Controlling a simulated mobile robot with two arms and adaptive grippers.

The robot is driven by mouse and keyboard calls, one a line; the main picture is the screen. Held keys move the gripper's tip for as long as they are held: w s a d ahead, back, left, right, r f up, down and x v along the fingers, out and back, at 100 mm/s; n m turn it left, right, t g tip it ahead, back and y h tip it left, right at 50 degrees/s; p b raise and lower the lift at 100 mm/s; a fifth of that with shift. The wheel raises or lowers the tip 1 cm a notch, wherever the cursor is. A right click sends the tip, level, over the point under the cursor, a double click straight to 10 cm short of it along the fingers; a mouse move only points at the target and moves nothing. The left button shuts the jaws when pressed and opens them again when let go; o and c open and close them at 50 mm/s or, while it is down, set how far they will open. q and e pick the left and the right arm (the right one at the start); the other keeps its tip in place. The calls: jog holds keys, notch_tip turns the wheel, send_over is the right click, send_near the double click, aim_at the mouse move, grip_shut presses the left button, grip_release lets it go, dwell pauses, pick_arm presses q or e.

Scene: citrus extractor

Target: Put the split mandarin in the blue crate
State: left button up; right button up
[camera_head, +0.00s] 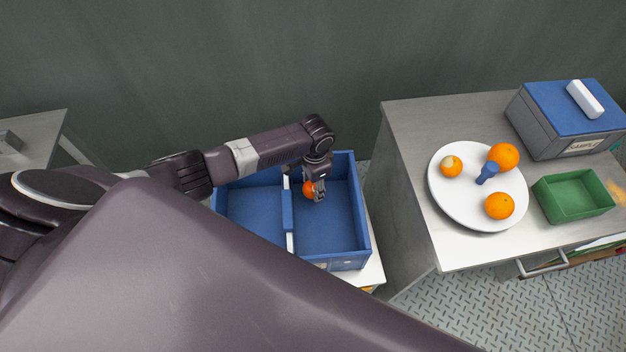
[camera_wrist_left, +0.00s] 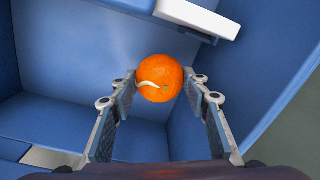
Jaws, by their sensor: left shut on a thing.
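The blue crate (camera_head: 362,215) has a divider making two compartments. The gripper points down over the right-hand compartment, close to the divider. I cannot tell how far the fruit is above the floor. My right gripper is not in view.
On the metal counter (camera_head: 410,130) at right, a white plate (camera_head: 460,218) holds an orange mandarin (camera_head: 503,156), another one (camera_head: 499,206), one with a pale patch (camera_head: 451,166) and a blue object (camera_head: 487,174). A green tray (camera_head: 573,195) and a blue-lidded box (camera_head: 570,115) stand beyond.

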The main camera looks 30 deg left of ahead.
pick_arm(q)
jog(key=shift+f+b, duration=0.75)
jog(key=shift+f, duration=0.6)
jog(key=o, duration=1.3)
jog(key=shift+r, duration=0.15)
jog(key=r, duration=1.1)
jog(key=shift+s+d+r, duration=0.25)
jog(key=shift+r, duration=0.1)
